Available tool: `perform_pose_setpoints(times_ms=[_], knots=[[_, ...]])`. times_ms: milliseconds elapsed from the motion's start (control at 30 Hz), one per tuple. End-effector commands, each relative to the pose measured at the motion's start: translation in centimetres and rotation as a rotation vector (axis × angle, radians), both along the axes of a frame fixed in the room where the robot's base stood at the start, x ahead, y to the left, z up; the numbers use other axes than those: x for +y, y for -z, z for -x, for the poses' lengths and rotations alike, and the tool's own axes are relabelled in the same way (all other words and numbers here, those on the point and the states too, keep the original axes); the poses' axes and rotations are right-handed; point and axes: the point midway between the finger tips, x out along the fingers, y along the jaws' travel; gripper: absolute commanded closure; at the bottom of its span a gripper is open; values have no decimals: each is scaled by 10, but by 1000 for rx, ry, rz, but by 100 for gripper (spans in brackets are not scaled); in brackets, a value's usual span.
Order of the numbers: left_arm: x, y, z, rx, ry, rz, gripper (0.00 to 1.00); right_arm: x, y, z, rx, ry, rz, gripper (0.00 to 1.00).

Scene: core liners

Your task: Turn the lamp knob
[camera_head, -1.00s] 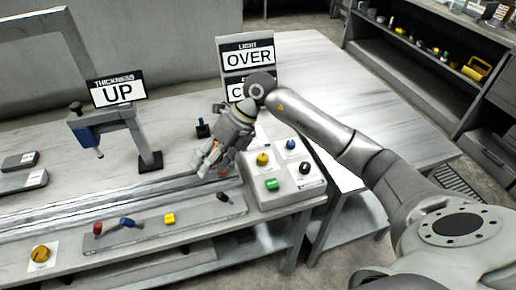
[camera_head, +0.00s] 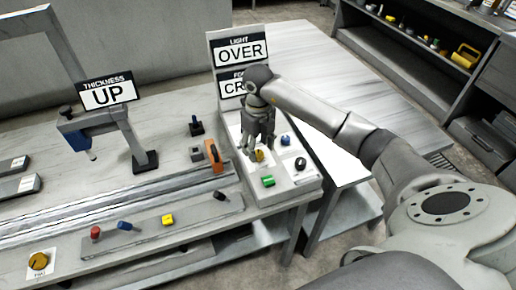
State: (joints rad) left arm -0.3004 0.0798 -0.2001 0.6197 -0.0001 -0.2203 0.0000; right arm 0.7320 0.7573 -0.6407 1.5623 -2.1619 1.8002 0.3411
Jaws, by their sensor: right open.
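A pale control box (camera_head: 283,193) stands at the right end of the bench. It carries a yellow knob (camera_head: 258,156), a blue knob (camera_head: 286,140), a black knob (camera_head: 300,164) and a green control (camera_head: 268,181). I cannot read which one is the lamp knob. Behind the box, a sign (camera_head: 241,53) reads LIGHT OVER. My right gripper (camera_head: 260,148) is open and points down at the yellow knob, with its fingers close to or around it. Contact cannot be told. The gripper partly covers the knob and the lower sign. My left gripper is not in view.
An orange-handled part (camera_head: 214,157) and a black lever (camera_head: 196,126) are left of the box. A blue-headed stand (camera_head: 90,135) and THICKNESS UP sign (camera_head: 108,94) are further left. The table at right (camera_head: 330,75) is clear.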

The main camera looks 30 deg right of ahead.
Motion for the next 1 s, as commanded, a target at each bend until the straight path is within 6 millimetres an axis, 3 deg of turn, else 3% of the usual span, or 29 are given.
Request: perform_pose_setpoints(times_ms=[200,533,867,1000], knots=[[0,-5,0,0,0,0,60,1,21,0,-1,0,-1,48],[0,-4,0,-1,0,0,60,0,25,0,-1,-1,-1,49],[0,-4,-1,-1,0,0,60,0,24,-1,-2,0,-1,91],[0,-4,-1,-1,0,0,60,0,24,-1,-2,-1,-1,93]])
